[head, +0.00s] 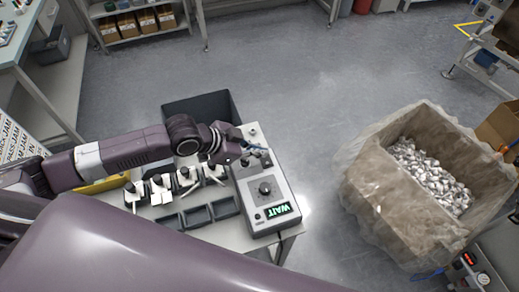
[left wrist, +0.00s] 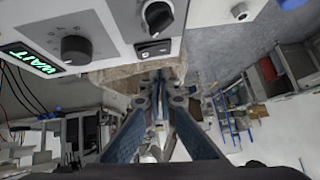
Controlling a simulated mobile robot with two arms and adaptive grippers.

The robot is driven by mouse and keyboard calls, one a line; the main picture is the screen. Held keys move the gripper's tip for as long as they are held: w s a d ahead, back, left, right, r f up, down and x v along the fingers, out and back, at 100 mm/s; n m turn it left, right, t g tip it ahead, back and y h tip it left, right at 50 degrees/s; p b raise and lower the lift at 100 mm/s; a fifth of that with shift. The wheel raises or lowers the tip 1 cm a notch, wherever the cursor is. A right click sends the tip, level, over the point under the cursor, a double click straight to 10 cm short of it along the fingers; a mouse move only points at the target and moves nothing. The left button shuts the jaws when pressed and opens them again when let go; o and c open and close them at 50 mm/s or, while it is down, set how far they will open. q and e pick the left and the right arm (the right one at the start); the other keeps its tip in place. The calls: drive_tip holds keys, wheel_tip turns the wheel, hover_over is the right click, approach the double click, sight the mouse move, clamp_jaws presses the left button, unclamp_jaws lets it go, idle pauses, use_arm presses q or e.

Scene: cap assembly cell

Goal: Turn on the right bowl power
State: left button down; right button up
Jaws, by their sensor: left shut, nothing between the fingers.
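The grey control box (head: 285,187) stands on the bench in the head view. A green display reading WAIT (head: 279,210) is at its near end and a dark knob (head: 265,188) is midway along it. In the left wrist view I see the box's face (left wrist: 112,22) with a large dark knob (left wrist: 76,48), another dark knob (left wrist: 158,17) and a small black rocker switch (left wrist: 153,49). My left gripper (head: 262,149) is over the far part of the box, shut and empty. Its fingertips (left wrist: 159,84) appear close to the switch; contact cannot be told. My right gripper is out of view.
Several small tools with black tops (head: 160,188) stand left of the box, behind dark trays (head: 197,216). A dark bin (head: 205,103) is behind them. A large lined crate (head: 375,185) of silvery pieces stands to the right, across open floor.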

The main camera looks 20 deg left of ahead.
use_arm(q)
drive_tip(key=w+a+p+v, duration=0.1)
drive_tip(key=p+v, duration=0.6)
drive_tip(key=v, duration=0.3)
drive_tip(key=shift+w+r+p, duration=0.2)
drive_tip(key=shift+r+p, duration=0.15)
drive_tip(key=shift+r, duration=0.25)
drive_tip(key=shift+a, duration=0.1)
